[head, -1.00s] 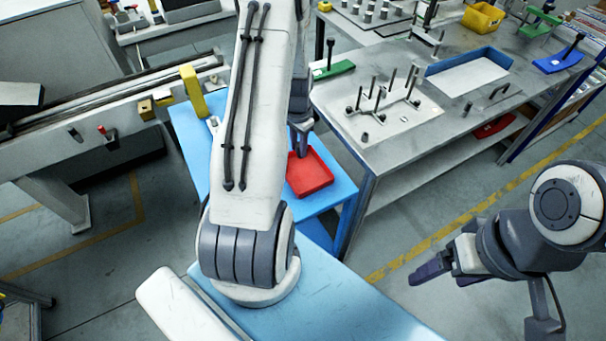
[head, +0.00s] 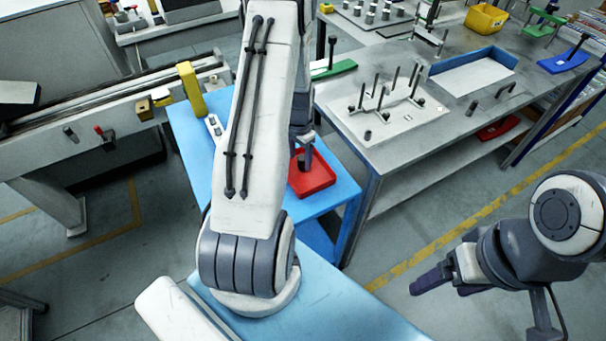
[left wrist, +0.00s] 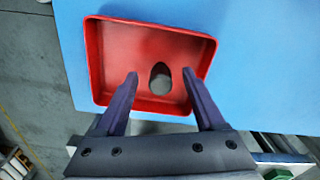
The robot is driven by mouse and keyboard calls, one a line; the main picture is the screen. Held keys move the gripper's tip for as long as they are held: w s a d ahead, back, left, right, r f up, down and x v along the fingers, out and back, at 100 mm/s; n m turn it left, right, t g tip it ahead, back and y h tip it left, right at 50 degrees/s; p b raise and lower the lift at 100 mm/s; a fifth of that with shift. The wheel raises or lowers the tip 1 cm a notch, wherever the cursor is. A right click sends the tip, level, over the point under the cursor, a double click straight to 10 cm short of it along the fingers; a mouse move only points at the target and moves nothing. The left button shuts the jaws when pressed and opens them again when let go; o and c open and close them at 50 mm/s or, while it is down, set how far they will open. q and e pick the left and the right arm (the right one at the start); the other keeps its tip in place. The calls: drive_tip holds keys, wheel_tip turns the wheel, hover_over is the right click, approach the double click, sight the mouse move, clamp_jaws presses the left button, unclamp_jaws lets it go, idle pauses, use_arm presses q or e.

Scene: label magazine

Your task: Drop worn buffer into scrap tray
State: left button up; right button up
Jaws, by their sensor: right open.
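The red scrap tray (head: 318,185) sits on the blue table, partly hidden by my left arm in the head view. It also shows in the left wrist view (left wrist: 110,42), where its inside faces me. A small grey, dark-edged piece, which looks like the worn buffer (left wrist: 160,78), shows within the tray's outline. I cannot tell whether it touches the tray floor. My left gripper (left wrist: 160,79) is over the tray, its fingers apart with gaps on both sides of the piece. My right gripper (head: 432,281) is open and empty, off to the right above the floor.
The blue table (head: 185,125) carries the tray near its right edge. A grey workbench (head: 440,150) with a pegged plate (head: 385,118) and a blue-edged bin (head: 472,75) stands to the right. A yellow post (head: 191,88) stands at the left. Open floor lies at the lower right.

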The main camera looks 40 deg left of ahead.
use_arm(q)
wheel_tip(320, 180, up, 10)
drive_tip(key=b, duration=0.2)
drive_tip(key=shift+r, duration=0.25)
use_arm(e)
wheel_tip(320, 180, down, 2)
idle(0.5)
use_arm(q)
drive_tip(key=s+d+r+m, duration=0.1)
drive_tip(key=d+r, duration=0.3)
drive_tip(key=d, duration=0.6)
drive_tip(key=s+d+r+m, duration=0.1)
drive_tip(key=d+r+m, duration=0.15)
drive_tip(key=d, duration=0.75)
drive_tip(key=s+d+r+m, duration=0.1)
drive_tip(key=s+d+r, duration=0.1)
drive_tip(key=s+d, duration=0.5)
drive_tip(key=s+d+r+m+h, duration=0.1)
drive_tip(key=s+d+r, duration=0.1)
drive_tip(key=s+d, duration=0.5)
drive_tip(key=s, duration=0.5)
drive_tip(key=shift+r, duration=0.2)
drive_tip(key=shift+c, duration=0.3)
use_arm(e)
drive_tip(key=shift+c, duration=0.3)
